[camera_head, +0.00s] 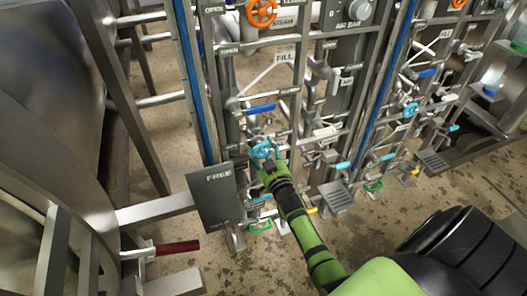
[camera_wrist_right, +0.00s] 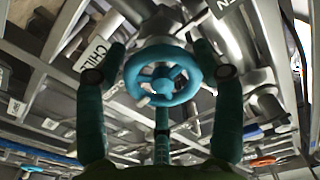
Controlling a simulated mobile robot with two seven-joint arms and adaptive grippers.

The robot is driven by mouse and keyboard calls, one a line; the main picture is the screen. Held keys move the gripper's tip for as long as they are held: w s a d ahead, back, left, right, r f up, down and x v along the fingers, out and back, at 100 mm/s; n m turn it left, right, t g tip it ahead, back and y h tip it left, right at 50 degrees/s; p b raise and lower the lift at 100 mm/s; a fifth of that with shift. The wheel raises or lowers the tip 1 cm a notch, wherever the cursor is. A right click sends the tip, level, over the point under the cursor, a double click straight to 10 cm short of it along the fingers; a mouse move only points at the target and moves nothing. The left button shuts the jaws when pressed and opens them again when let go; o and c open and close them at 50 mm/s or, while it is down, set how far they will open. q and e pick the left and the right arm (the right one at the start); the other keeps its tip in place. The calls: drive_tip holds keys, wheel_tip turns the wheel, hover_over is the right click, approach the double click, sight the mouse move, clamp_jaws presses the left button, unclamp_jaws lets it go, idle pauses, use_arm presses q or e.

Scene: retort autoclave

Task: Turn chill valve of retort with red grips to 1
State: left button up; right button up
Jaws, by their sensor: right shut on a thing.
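The chill valve is a teal-blue handwheel (camera_head: 260,150) low on the left pipe panel in the head view. In the right wrist view the wheel (camera_wrist_right: 163,82) is in the middle, with a label reading "CHIL..." (camera_wrist_right: 92,55) on its left. A red grip (camera_head: 178,247) shows on a lever at the lower left in the head view. My left gripper is not in view.
A dark sign reading "FREE" (camera_head: 212,195) stands just left of my right gripper. An orange wheel (camera_head: 262,12) is higher on the panel. A blue lever (camera_head: 261,108) sits above the chill wheel. A similar blue wheel (camera_head: 411,109) is on the panel to the right.

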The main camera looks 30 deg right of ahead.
drive_tip(key=n, duration=0.3)
drive_tip(key=f+n, duration=0.1)
drive_tip(key=n, duration=0.2)
drive_tip(key=shift+s+a+f, duration=0.1)
drive_tip(key=shift+s, duration=0.05)
drive_tip(key=n, duration=0.3)
drive_tip(key=n+b, duration=0.1)
drive_tip(key=shift+d+n, duration=0.25)
drive_tip(key=shift+n, duration=0.15)
drive_tip(key=shift+d, duration=0.1)
drive_tip(key=o, duration=1.1)
drive_tip(key=shift+d, duration=0.1)
drive_tip(key=shift+r, duration=0.35)
drive_tip(key=v, duration=1.2)
